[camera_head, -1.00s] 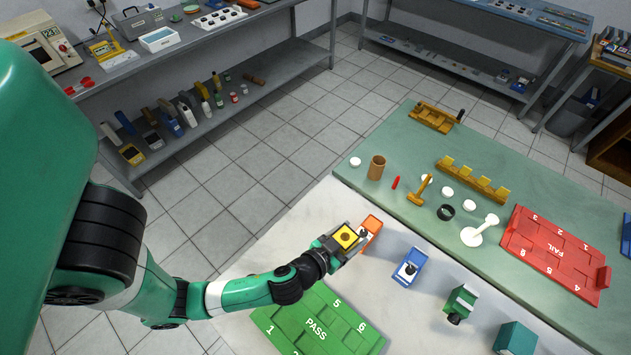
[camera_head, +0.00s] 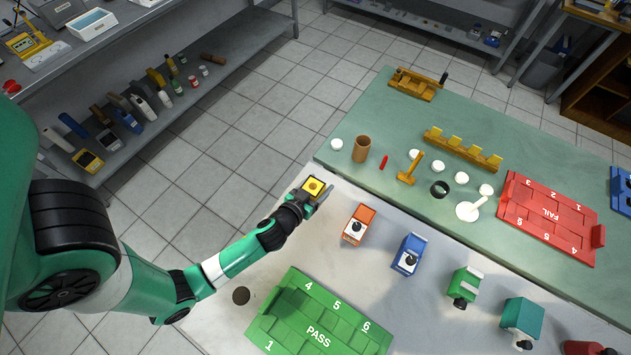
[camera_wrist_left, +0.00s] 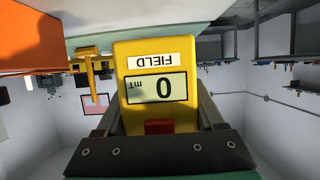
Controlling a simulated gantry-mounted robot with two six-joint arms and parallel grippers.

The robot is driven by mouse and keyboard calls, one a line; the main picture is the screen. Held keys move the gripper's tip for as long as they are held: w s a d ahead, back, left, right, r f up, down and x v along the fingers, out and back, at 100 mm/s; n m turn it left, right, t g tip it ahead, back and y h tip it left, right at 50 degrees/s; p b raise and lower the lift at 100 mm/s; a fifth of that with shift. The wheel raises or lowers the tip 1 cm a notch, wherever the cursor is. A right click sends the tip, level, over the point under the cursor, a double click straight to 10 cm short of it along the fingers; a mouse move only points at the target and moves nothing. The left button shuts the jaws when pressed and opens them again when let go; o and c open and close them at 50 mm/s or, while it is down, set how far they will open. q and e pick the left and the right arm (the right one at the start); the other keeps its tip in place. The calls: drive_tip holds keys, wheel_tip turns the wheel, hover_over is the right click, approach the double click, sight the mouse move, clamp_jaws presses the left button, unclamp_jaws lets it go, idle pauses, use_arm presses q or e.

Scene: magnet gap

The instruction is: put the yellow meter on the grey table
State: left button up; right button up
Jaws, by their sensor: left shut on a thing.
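My left gripper (camera_head: 322,196) is shut on the yellow meter (camera_wrist_left: 155,48). In the left wrist view the meter sits between the fingers, its FIELD display upside down and reading 0 mT. A grey metal table (camera_head: 150,22) with a lower shelf stands at the upper left; another grey metal table (camera_head: 480,14) is at the top right. My right gripper is out of view.
An orange block (camera_head: 359,224) stands just right of the gripper, with blue (camera_head: 409,254) and green (camera_head: 465,286) ones beyond. The green PASS tray (camera_head: 300,308) lies below. A green mat (camera_head: 350,185) holds several small parts and the red FAIL tray (camera_head: 550,218). Tiled floor lies between the tables.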

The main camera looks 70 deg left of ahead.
use_arm(q)
drive_tip(key=shift+w+a+f, duration=0.1)
drive_tip(key=shift+a+f, duration=0.25)
drive_tip(key=shift+f, duration=0.35)
drive_tip(key=shift+a, duration=0.15)
drive_tip(key=shift+f+b, duration=0.35)
drive_tip(key=shift+f, duration=0.05)
drive_tip(key=f+b, duration=0.1)
drive_tip(key=a+f+b, duration=0.1)
drive_tip(key=f, duration=0.1)
drive_tip(key=shift+w+f+b, duration=0.1)
drive_tip(key=shift+w+b, duration=0.05)
drive_tip(key=shift+b, duration=0.15)
drive_tip(key=shift+d+f, duration=0.1)
drive_tip(key=shift+f, duration=0.05)
drive_tip(key=shift+d, duration=0.2)
drive_tip(key=shift+a, duration=0.1)
drive_tip(key=o, duration=1.5)
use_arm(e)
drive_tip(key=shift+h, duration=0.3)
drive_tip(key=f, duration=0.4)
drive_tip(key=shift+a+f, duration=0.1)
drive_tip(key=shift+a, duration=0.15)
